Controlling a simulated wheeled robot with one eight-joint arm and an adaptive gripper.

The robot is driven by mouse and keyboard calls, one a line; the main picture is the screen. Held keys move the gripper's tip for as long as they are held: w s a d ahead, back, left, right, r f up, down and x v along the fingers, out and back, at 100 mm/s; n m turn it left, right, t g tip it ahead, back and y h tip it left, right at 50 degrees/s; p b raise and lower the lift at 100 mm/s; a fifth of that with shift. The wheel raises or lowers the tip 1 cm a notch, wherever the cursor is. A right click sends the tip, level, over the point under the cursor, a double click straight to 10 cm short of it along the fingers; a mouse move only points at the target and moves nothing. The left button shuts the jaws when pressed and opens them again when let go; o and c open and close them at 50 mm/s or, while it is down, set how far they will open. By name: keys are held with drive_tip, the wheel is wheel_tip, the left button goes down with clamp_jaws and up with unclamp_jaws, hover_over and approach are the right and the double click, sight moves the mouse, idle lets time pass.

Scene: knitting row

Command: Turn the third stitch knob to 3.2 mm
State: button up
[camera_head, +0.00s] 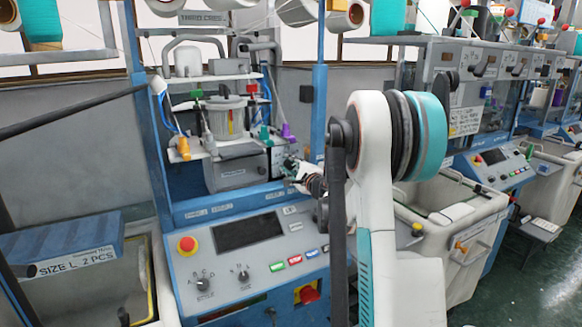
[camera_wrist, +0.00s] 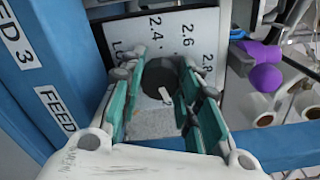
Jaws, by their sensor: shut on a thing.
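A dark round stitch knob (camera_wrist: 160,76) with a short white pointer (camera_wrist: 166,95) stands between my fingers in the wrist view. The pointer slants towards the lower right of the picture. My gripper (camera_wrist: 163,72) is shut on the knob with its teal fingers on either side. The pale dial plate (camera_wrist: 178,26) behind it shows 2.4, 2.6 and 2.8; a 3.2 mark is not visible, and the right finger covers part of the plate. A label reading FEED 3 (camera_wrist: 54,106) is at the left.
A purple fitting (camera_wrist: 262,64) is close right of the dial plate. A blue frame post (camera_head: 319,95) stands beside my gripper. Below is a control panel with a dark screen (camera_head: 248,231) and a red button (camera_head: 187,244). A pale bin (camera_head: 455,215) stands at right.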

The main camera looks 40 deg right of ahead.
drive_tip(key=shift+m, duration=0.6)
drive_tip(key=o, duration=1.1)
drive_tip(key=v, duration=1.2)
drive_tip(key=shift+f, duration=0.1)
